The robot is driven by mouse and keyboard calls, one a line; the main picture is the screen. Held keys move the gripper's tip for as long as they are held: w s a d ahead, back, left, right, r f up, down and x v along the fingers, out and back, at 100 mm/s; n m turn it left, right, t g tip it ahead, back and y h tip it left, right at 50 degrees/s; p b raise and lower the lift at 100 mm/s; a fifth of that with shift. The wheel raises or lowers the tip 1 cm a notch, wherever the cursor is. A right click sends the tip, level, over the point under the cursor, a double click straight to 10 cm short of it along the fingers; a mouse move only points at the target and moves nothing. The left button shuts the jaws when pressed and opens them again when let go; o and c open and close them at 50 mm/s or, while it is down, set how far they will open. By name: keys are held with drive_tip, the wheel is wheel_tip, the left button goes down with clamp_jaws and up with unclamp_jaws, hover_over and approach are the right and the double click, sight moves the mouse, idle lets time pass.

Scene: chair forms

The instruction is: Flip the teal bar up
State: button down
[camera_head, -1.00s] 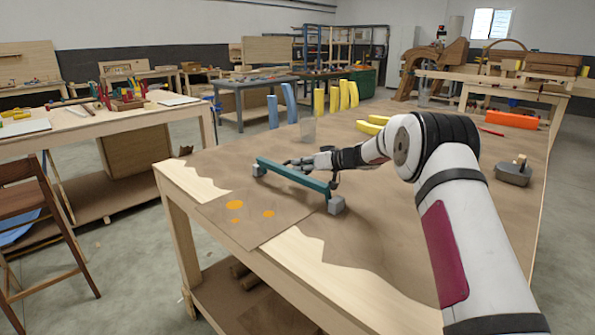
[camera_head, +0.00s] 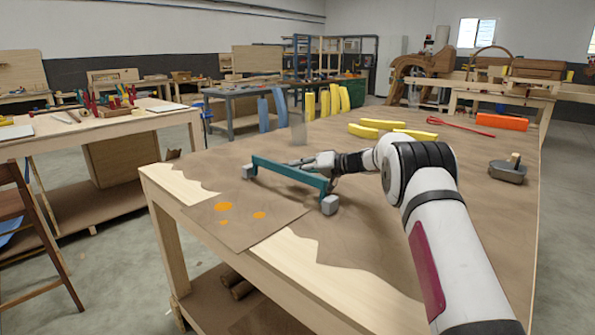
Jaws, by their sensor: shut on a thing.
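The bar hides part of the fingertips. The bar stands a little above the bench top at the blocks.
The workbench (camera_head: 380,240) has brown paper with a stained sheet (camera_head: 240,222) in front. A clear cup (camera_head: 299,132), yellow pieces (camera_head: 377,124), a red tool (camera_head: 455,126), an orange block (camera_head: 502,122) and a grey tool with a wooden handle (camera_head: 508,171) lie farther off.

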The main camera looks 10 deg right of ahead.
drive_tip(key=shift+d, duration=0.1)
drive_tip(key=c, duration=1.9)
unclamp_jaws()
drive_tip(key=v, duration=1.2)
drive_tip(key=shift+f, duration=0.1)
drive_tip(key=shift+w, duration=0.1)
